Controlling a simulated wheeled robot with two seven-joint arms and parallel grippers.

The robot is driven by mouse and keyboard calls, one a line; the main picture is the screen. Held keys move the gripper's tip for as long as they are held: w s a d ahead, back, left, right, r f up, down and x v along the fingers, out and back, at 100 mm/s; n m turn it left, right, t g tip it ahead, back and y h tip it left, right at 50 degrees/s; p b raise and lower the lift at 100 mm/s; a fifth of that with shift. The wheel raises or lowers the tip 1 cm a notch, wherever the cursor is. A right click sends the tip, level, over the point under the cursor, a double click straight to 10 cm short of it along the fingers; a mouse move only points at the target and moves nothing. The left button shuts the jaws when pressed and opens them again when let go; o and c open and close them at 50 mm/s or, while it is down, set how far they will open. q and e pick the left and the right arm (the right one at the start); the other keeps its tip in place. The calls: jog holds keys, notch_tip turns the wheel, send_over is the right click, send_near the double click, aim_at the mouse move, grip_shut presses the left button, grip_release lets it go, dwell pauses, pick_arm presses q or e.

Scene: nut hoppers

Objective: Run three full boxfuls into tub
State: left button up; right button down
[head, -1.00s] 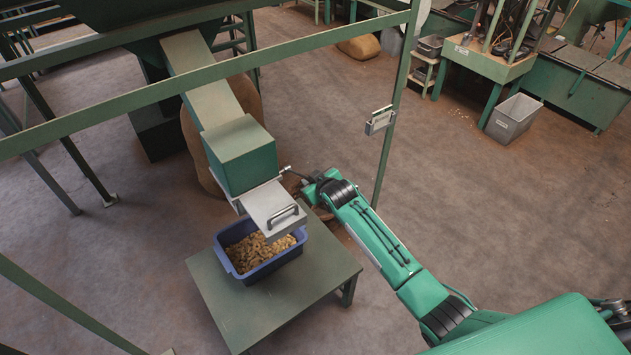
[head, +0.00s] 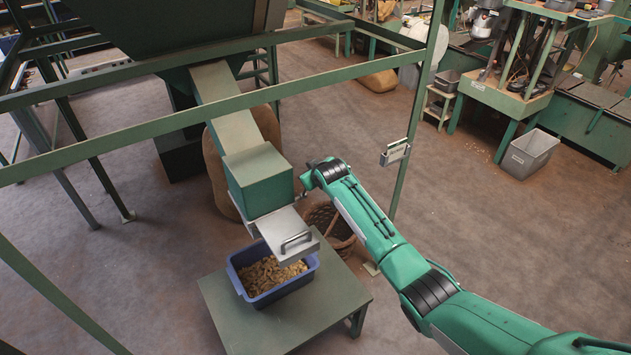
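A blue tub (head: 241,286) stands on a low green table (head: 235,325), with a layer of light brown nuts (head: 268,274) in it. Above its back edge is the green box (head: 259,182) at the lower end of a sloping chute (head: 224,106). A grey metal outlet piece with a handle (head: 285,238) juts from the box over the tub. I cannot tell how full the box is; its inside is hidden. My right arm reaches in from the right, and its wrist is beside the box's right side. My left gripper is not in view.
A green frame rail (head: 150,134) crosses in front of the chute, with a post (head: 415,130) at right carrying a small holder (head: 395,153). A wicker basket (head: 338,240) and a sack (head: 215,175) stand behind the table. A grey bin (head: 530,154) is far right. Floor between is open.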

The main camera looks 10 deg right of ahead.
jog(key=shift+w+a+r, duration=0.1)
jog(key=shift+w+r, duration=0.1)
jog(key=shift+w, duration=0.1)
jog(key=c, duration=1.3)
grip_release()
jog(key=shift+o, duration=1.1)
jog(key=shift+w+f, duration=0.15)
jog(key=shift+s, duration=0.2)
jog(key=b+v, duration=0.2)
jog(key=v, duration=1.1)
jog(key=shift+s+b, duration=0.2)
jog(key=shift+b, duration=0.15)
jog(key=shift+c, duration=0.2)
